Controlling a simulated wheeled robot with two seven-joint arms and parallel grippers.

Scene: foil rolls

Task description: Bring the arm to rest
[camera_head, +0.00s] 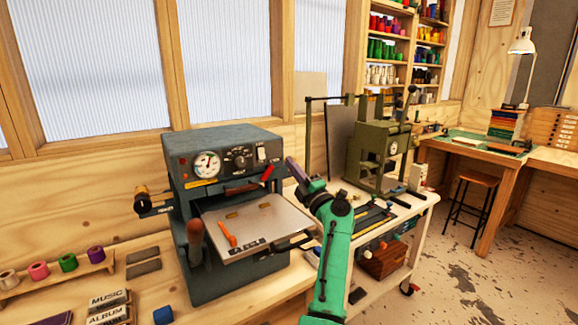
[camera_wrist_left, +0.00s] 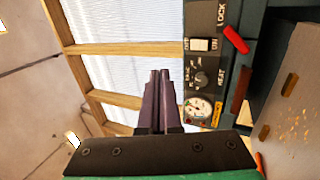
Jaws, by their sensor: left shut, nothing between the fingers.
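My green left arm rises from the bottom of the head view. Its left gripper (camera_head: 293,168) has dark purple fingers and is raised in the air, at the right side of the dark foil press (camera_head: 225,150) as seen there. In the left wrist view the two fingers of the left gripper (camera_wrist_left: 158,75) lie side by side, shut and empty, pointing toward the wood-framed window. The press's control panel (camera_wrist_left: 205,75) shows to their right. My right gripper is in neither view.
The press's pale plate (camera_head: 260,228) carries an orange-handled tool (camera_head: 227,235). Coloured foil rolls (camera_head: 68,262) stand on a rack at the left. A cream cart (camera_head: 415,215) with a green press (camera_head: 375,155) stands to the right. A stool (camera_head: 478,182) stands farther off.

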